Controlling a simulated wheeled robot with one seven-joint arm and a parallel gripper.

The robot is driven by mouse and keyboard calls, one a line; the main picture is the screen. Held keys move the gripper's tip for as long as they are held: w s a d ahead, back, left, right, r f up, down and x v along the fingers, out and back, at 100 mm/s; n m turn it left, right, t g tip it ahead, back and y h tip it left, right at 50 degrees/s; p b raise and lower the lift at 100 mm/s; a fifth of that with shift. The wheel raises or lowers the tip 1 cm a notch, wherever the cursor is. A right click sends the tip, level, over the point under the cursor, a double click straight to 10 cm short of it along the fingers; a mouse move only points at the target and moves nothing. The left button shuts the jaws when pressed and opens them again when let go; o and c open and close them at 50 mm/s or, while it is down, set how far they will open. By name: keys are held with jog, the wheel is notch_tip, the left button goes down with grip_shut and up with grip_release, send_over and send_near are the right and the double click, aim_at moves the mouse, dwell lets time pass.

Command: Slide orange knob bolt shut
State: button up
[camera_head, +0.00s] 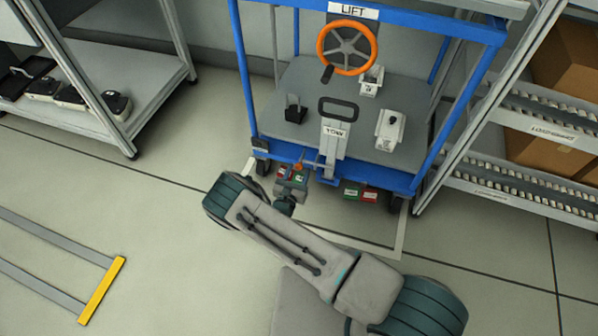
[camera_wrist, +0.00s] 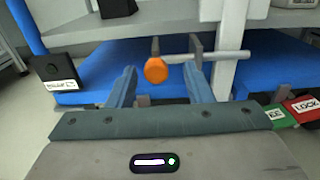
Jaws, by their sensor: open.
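The orange knob (camera_wrist: 156,70) of the bolt shows in the wrist view, between the two open fingers of my gripper (camera_wrist: 166,76). A grey bolt rod (camera_wrist: 225,56) runs sideways behind it at the front edge of the blue cart frame. In the head view the knob (camera_head: 298,167) is a small orange spot just beyond my gripper (camera_head: 297,172). The fingers stand on either side of the knob; I cannot tell whether either touches it. Green and red labels, one reading LOCK (camera_wrist: 304,107), sit at the right in the wrist view.
The blue cart (camera_head: 243,75) carries an orange handwheel (camera_head: 347,47) under a LIFT sign and a grey lever (camera_head: 334,138). A shelf (camera_head: 160,60) stands at left and a roller rack (camera_head: 520,190) with boxes at right. Floor at left is mostly clear around a yellow-ended frame (camera_head: 102,290).

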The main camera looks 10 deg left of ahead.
jog(key=s+a+p, duration=0.2)
jog(key=s+p, duration=0.1)
jog(key=s, duration=1)
jog(key=shift+a, duration=0.2)
jog(key=shift+s, duration=0.1)
jog(key=w+d+r+m+g+h+p, duration=0.1)
jog(key=d+r+m+g+h+p, duration=0.35)
jog(key=r, duration=0.95)
jog(key=w+d+r+m+g+h+p, duration=0.1)
jog(key=d+r+m+g+p, duration=0.55)
jog(key=r, duration=0.65)
jog(key=w+d+r+m+g+h+p, duration=0.3)
jog(key=d+r+m, duration=0.4)
jog(key=r, duration=0.7)
jog(key=s+d+r+m+y+p, duration=0.2)
jog(key=s+r+m+y+p, duration=0.2)
jog(key=r, duration=0.8)
jog(key=s+d+r+m+y+p, duration=0.3)
jog(key=s+r+m+p, duration=0.3)
jog(key=r, duration=0.6)
jog(key=s+d+r+m+y+p, duration=0.3)
jog(key=s+r+m+y+p, duration=0.2)
jog(key=r, duration=0.7)
jog(key=s+m+p, duration=0.1)
jog(key=s+p, duration=0.1)
jog(key=s, duration=0.1)
jog(key=shift+r+g, duration=0.3)
jog(key=shift+g, duration=0.1)
